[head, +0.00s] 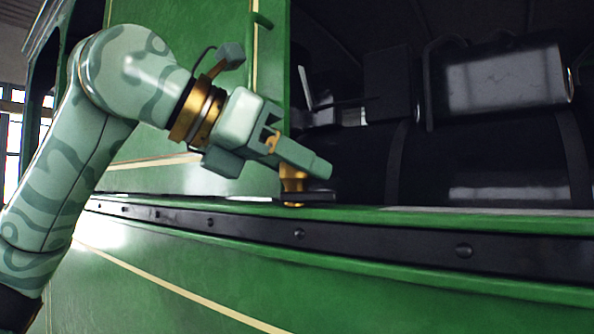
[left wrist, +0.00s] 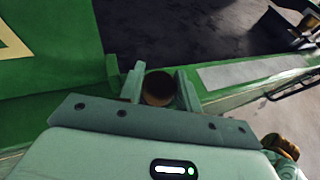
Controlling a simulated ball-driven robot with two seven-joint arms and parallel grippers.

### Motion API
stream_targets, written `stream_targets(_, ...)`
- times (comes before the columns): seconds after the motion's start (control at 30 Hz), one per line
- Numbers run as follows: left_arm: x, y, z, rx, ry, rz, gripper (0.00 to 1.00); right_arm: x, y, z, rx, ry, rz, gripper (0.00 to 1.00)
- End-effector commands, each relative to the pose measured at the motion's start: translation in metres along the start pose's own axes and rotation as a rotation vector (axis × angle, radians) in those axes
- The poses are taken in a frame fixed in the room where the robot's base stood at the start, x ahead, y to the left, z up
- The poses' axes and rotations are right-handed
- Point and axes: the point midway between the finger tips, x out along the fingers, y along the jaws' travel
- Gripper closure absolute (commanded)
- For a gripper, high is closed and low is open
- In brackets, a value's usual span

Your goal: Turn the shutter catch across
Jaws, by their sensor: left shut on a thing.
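The shutter catch (head: 293,187) looks like a small brass piece on the green sill, at the corner of the tram's opening. My left gripper (head: 300,172) comes in from the left and is shut on it, with its fingers around the upper part. In the left wrist view the fingers stand on both sides of a round, dark brown top (left wrist: 159,88), which seems to be the same catch. Much of the catch is hidden by the fingers. My right gripper is not in view.
The green tram side (head: 215,235) carries a black riveted strip (head: 379,242) below the sill. A green upright panel (head: 267,75) stands just behind my gripper. Dark boiler-like machinery (head: 505,80) fills the opening at right.

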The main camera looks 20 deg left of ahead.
Motion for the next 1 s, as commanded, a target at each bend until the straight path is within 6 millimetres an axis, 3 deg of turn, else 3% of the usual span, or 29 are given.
stream_targets(1.0,0.001,-0.001,-0.001,-0.361,0.001,0.877,0.89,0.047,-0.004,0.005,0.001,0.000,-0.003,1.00)
